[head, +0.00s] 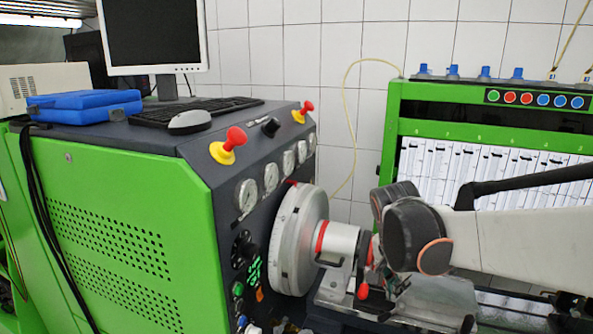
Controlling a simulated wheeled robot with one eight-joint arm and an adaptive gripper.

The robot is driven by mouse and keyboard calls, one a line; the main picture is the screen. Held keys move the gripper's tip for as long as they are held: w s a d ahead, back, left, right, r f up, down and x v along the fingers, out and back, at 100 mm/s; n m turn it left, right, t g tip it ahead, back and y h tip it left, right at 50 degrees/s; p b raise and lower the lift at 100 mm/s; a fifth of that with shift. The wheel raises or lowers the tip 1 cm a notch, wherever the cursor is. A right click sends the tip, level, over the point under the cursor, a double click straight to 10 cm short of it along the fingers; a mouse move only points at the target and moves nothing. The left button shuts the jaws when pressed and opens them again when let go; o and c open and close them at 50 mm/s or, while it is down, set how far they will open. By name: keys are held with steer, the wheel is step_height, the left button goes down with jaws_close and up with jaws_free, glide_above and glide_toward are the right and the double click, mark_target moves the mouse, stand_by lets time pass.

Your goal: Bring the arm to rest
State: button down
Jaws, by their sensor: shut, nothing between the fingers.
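My arm (520,245) reaches in from the right edge, pale with dark joint housings and orange rings. Its wrist (415,235) is in front of the pump testbench, just right of the large silver flywheel disc (291,240) and its shaft coupling. My gripper (392,286) points down below the wrist, close to the red-handled clamp part (363,291). It is shut and holds nothing. The fingertips are small and partly hidden, so I cannot tell whether they touch the bench parts.
The green bench cabinet (110,240) fills the left, with gauges and red knobs. A monitor (155,35), keyboard (195,110), mouse (190,121) and blue cases (85,105) stand on top. A green rack with measuring tubes (490,175) stands behind my arm. Open space lies above the wrist.

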steer(key=s+a+f+n+t+y+b, duration=0.1)
steer(key=s+f+n+t+b, duration=0.1)
steer(key=s+n, duration=0.3)
steer(key=s+a+f+n+t+y+b, duration=0.1)
steer(key=s+n, duration=0.5)
steer(key=s, duration=0.6)
steer(key=shift+s+a+f+n+t+y+b, duration=0.35)
steer(key=shift+f+t+b, duration=0.55)
steer(key=shift+b, duration=0.8)
steer(key=shift+r, duration=0.1)
